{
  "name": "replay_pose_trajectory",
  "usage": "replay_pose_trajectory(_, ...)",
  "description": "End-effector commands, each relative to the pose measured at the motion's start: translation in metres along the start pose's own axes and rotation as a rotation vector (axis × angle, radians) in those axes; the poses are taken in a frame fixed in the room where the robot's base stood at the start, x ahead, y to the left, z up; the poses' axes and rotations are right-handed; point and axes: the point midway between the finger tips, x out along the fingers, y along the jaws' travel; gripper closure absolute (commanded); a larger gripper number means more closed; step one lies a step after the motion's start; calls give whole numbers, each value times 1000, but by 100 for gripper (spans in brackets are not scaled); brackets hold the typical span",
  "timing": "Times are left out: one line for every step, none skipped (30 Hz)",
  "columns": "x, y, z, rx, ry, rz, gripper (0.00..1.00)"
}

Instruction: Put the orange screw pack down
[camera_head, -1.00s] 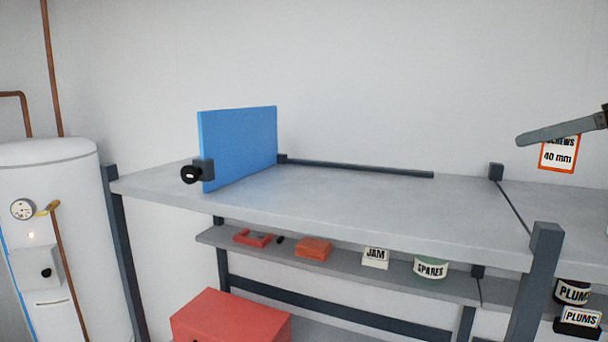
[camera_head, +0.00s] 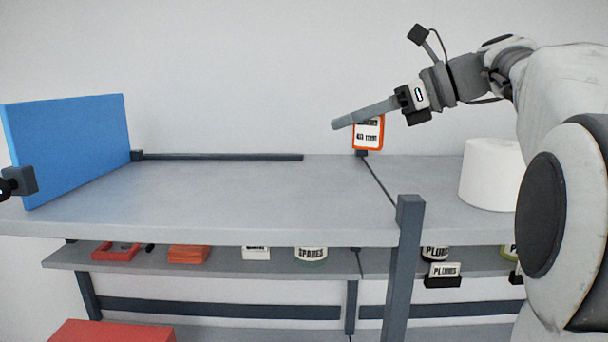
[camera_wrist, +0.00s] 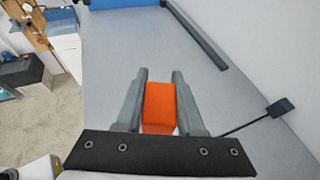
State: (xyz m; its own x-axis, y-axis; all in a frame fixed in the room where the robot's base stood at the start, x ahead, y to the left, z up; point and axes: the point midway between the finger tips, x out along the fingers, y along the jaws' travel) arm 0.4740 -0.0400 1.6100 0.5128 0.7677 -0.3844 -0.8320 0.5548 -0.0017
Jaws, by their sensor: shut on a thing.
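The orange screw pack (camera_head: 368,133) has a white label with black print and hangs below my gripper's fingers in the head view. My gripper (camera_head: 345,122) is shut on it, and its fingers point left above the grey top shelf (camera_head: 240,195). In the wrist view the pack's orange side (camera_wrist: 159,105) sits between the two fingers of my gripper (camera_wrist: 160,78). The pack appears held above the shelf surface. The finger in front hides its upper part in the head view.
A blue panel (camera_head: 70,145) stands at the shelf's left. A dark bar (camera_head: 220,156) runs along the back edge. A white roll (camera_head: 490,175) stands at the right. A dark post (camera_head: 405,260) rises at the front. The shelf's middle is bare.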

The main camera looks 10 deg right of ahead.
Motion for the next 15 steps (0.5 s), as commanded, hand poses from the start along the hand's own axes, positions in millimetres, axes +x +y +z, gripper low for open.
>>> replay_pose_trajectory(11, 9, -3, -1, -2, 3, 100)
replay_pose_trajectory(17, 13, -5, -1, -2, 4, 100)
replay_pose_trajectory(25, 19, -7, -1, -1, 4, 100)
replay_pose_trajectory(31, 22, -8, -1, -2, 3, 100)
replay_pose_trajectory(36, 26, -10, -1, -2, 3, 100)
replay_pose_trajectory(42, 30, -11, -1, -1, 3, 100)
replay_pose_trajectory(47, 33, -13, 0, 0, 3, 100)
replay_pose_trajectory(51, 35, -14, 0, -1, 2, 100)
replay_pose_trajectory(55, 38, -15, 0, -1, 1, 100)
replay_pose_trajectory(58, 40, -15, -1, -1, 0, 100)
replay_pose_trajectory(60, 41, -16, 0, -1, 0, 100)
replay_pose_trajectory(62, 42, -17, -1, -1, 0, 100)
replay_pose_trajectory(63, 43, -18, -1, 0, 0, 100)
replay_pose_trajectory(64, 43, -19, 0, 0, 0, 100)
replay_pose_trajectory(66, 43, -23, 2, 0, 0, 100)
